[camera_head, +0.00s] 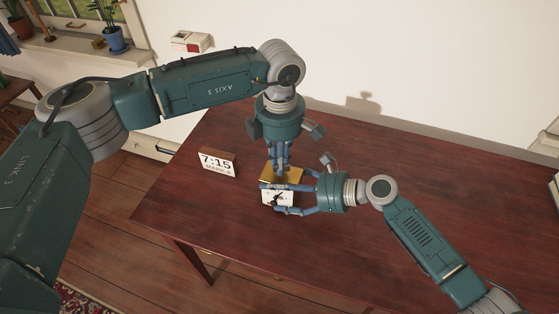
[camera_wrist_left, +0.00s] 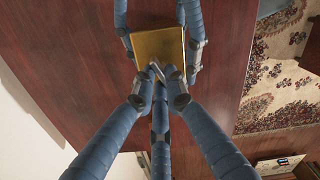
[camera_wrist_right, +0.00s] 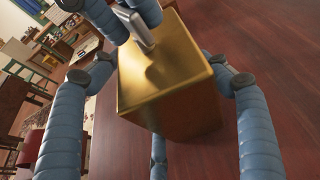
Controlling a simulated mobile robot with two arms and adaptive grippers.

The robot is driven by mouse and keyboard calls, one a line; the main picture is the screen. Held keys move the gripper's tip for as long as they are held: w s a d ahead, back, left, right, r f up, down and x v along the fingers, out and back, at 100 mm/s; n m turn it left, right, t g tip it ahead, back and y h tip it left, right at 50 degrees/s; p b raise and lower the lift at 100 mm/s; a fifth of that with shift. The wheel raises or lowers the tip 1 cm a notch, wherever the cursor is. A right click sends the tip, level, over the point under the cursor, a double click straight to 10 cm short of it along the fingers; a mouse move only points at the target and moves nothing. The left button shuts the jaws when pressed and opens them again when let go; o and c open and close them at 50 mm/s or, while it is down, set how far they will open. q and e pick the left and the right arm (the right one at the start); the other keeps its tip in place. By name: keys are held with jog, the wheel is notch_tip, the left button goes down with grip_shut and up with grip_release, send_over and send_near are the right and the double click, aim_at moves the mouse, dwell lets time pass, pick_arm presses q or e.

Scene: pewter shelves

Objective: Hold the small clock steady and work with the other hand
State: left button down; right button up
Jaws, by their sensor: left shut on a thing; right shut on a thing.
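The small clock (camera_head: 266,178) has a brass body and a white face (camera_head: 268,196) with dark marks, partly hidden by fingers. My right gripper (camera_head: 274,199) reaches in from the right, its fingers shut around the clock's sides. Its brass body fills the middle of the right wrist view (camera_wrist_right: 165,85). My left gripper (camera_head: 280,171) points down from above, shut on a small silver part (camera_wrist_right: 137,28) at the brass body. This part also shows between the fingertips in the left wrist view (camera_wrist_left: 165,72). I cannot tell whether the clock touches the table.
A wooden block clock reading 7:15 (camera_head: 217,162) stands left of the grippers on the dark red table (camera_head: 400,165). The table's front and right are mostly clear under my right arm. A white wall (camera_head: 430,50) rises behind. Potted plants (camera_head: 116,38) stand on the windowsill.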

pick_arm(q)
jog(key=m, duration=0.6)
jog(key=shift+w+d+r, duration=0.1)
jog(key=shift+w+d, duration=0.05)
jog(key=shift+d, duration=0.05)
jog(key=shift+m, duration=0.3)
jog(key=c, duration=1.8)
grip_release()
jog(key=shift+o, duration=0.2)
notch_tip(320, 180, up, 12)
